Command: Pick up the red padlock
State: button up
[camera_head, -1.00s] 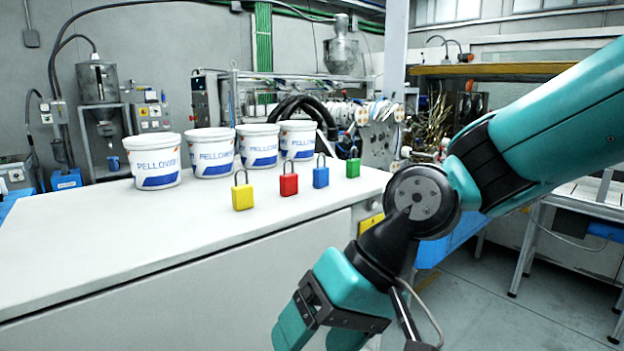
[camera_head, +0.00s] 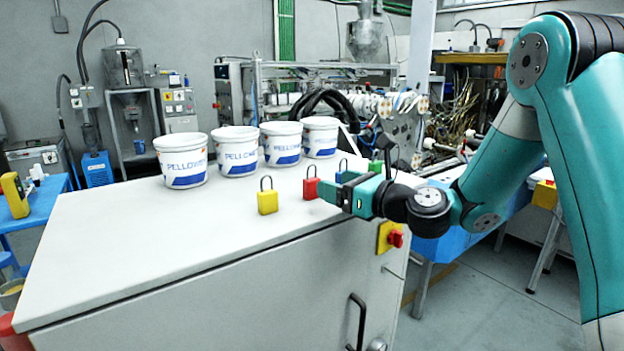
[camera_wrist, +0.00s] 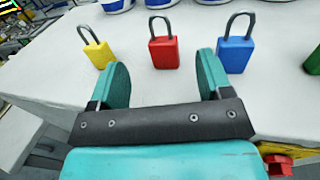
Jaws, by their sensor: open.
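The red padlock (camera_head: 311,188) stands upright on the white cabinet top, with its dark shackle up. In the head view my gripper's tip partly overlaps its right side. In the wrist view the red padlock (camera_wrist: 164,52) stands just beyond my fingers, between them and apart from both. My gripper (camera_wrist: 161,76) is open and empty; in the head view my gripper (camera_head: 328,193) is low over the cabinet's right edge. The yellow padlock (camera_head: 267,201) stands to the left. The blue padlock (camera_wrist: 235,54) stands to the right and is partly hidden in the head view.
A green padlock (camera_wrist: 313,62) shows at the wrist view's right edge. Several white buckets (camera_head: 236,152) stand behind the padlocks. The white cabinet top (camera_head: 130,235) is clear at the front left. A red knob (camera_head: 395,238) sticks out from the cabinet's side.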

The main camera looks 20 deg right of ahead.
aim_at(312, 181)
jog(key=p+x, duration=0.1)
jog(key=x, duration=0.3)
jog(key=shift+w+a, duration=0.15)
jog(key=p+x, duration=0.2)
jog(key=x, duration=0.1)
jog(key=p+x, duration=0.1)
jog(key=shift+w+r, duration=0.2)
jog(key=shift+r, duration=0.05)
jog(key=shift+w+a+f, duration=0.15)
jog(key=shift+w+a, duration=0.1)
jog(key=shift+w, duration=0.05)
jog(key=shift+c, duration=0.4)
jog(key=c, duration=1)
